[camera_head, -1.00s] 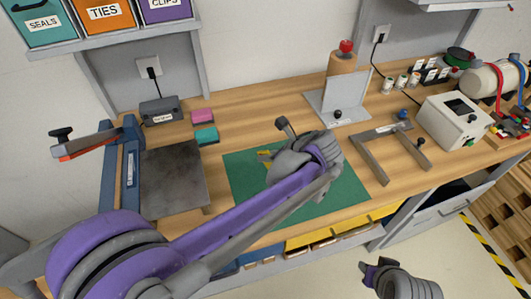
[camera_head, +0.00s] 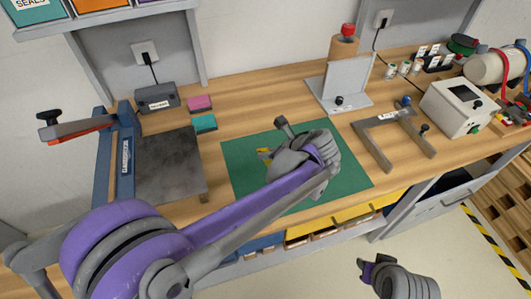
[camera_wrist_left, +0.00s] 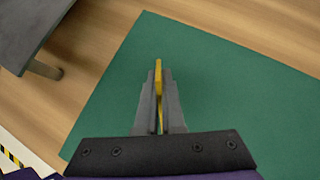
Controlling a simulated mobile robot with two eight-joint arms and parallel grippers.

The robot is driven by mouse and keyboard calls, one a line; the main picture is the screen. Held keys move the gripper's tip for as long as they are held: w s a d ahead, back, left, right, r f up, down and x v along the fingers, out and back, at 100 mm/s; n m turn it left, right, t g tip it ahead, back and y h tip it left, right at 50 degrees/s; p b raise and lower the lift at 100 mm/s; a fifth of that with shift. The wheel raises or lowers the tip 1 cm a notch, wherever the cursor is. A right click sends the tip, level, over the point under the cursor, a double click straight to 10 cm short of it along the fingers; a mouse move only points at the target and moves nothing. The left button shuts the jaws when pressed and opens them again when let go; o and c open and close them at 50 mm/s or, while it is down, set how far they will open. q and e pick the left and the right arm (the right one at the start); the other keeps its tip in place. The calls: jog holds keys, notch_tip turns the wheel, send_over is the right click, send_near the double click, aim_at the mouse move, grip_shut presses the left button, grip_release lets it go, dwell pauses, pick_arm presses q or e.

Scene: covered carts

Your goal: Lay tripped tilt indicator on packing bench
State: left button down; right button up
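The tilt indicator (camera_wrist_left: 158,82) shows as a thin yellow piece, seen edge-on between the fingers of my left gripper (camera_wrist_left: 159,98) in the left wrist view. The gripper is shut on it. In the head view my left gripper (camera_head: 268,159) is over the green mat on the packing bench (camera_head: 255,100), with a bit of yellow showing at its tip. Whether the indicator touches the mat I cannot tell. Its face and any tripped mark are hidden. My right gripper (camera_head: 368,270) is low in front of the bench, and its fingers are unclear.
The green mat (camera_head: 240,175) has free room around the gripper. A dark plate (camera_head: 168,165) with a blue clamp stand (camera_head: 126,160) is at left. Pink (camera_head: 199,102) and teal (camera_head: 204,123) blocks lie behind. A grey U-shaped frame (camera_head: 380,150) and white device (camera_head: 458,107) stand right.

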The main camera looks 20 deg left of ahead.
pick_arm(q)
jog(key=shift+f, duration=0.25)
pick_arm(e)
jog(key=shift+f, duration=0.2)
pick_arm(q)
jog(key=shift+c, duration=2)
grip_release()
jog(key=shift+r, duration=0.15)
pick_arm(e)
jog(key=shift+r, duration=0.1)
pick_arm(q)
jog(key=shift+w+a+r+p, duration=0.25)
jog(key=shift+a+r+p, duration=0.3)
jog(key=shift+r, duration=0.55)
jog(key=shift+w+a+r+p, duration=0.25)
jog(key=shift+a+r+p, duration=0.3)
jog(key=shift+r, duration=0.5)
jog(key=shift+w+a+r+p, duration=0.25)
jog(key=shift+a+r+p, duration=0.3)
jog(key=shift+r, duration=0.55)
pick_arm(e)
jog(key=r, duration=0.2)
jog(key=w+r, duration=0.1)
jog(key=r, duration=0.1)
jog(key=shift+w+r, duration=0.2)
jog(key=shift+r, duration=0.05)
jog(key=shift+s, duration=0.1)
